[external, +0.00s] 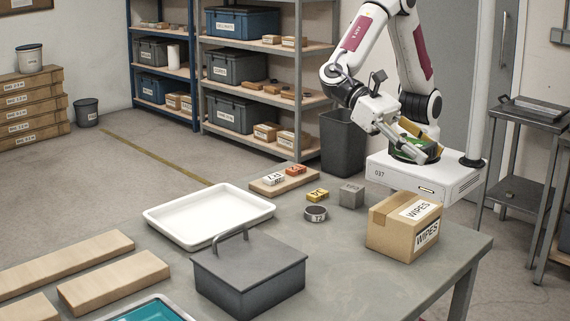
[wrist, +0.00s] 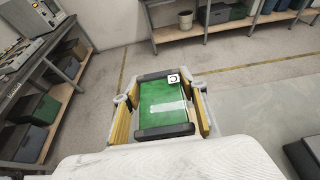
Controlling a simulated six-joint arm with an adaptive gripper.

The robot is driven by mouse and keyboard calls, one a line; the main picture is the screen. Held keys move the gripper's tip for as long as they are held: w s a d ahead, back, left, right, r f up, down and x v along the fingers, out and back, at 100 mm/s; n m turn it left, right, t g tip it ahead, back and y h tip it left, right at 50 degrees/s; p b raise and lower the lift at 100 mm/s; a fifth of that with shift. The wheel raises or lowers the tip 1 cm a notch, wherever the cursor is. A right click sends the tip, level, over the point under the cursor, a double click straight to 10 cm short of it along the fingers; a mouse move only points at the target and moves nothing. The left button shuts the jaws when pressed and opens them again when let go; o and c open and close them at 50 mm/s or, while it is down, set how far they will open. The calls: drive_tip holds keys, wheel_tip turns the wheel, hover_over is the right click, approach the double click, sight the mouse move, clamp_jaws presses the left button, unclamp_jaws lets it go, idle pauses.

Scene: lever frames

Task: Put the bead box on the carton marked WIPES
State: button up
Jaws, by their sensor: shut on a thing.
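My gripper (external: 412,144) is shut on a green box with black ends, which I take to be the bead box. In the wrist view the green box (wrist: 162,103) lies between the yellow finger pads and has a small white label on one edge. In the external view my gripper partly hides it, high beyond the carton and apart from it. The brown carton marked WIPES (external: 391,236) stands at the right of the grey table, with WIPES labels on its top and side. Its top is bare.
Near the carton are a grey cube (external: 351,195), a yellow block (external: 317,196) and a dark round tin (external: 315,214). A wooden board (external: 285,181) holds small blocks. A white tray (external: 208,215) and a lidded grey box (external: 248,272) stand left. Table in front of the carton is clear.

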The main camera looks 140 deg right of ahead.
drive_tip(key=shift+s+d+f, duration=0.1)
drive_tip(key=shift+s+f, duration=0.3)
drive_tip(key=shift+f, duration=0.4)
drive_tip(key=shift+w+f, duration=0.1)
drive_tip(key=shift+f, duration=0.1)
hover_over(417, 209)
drive_tip(key=shift+f, duration=3.1)
drive_tip(key=shift+f, duration=1.85)
drive_tip(key=shift+f, duration=0.1)
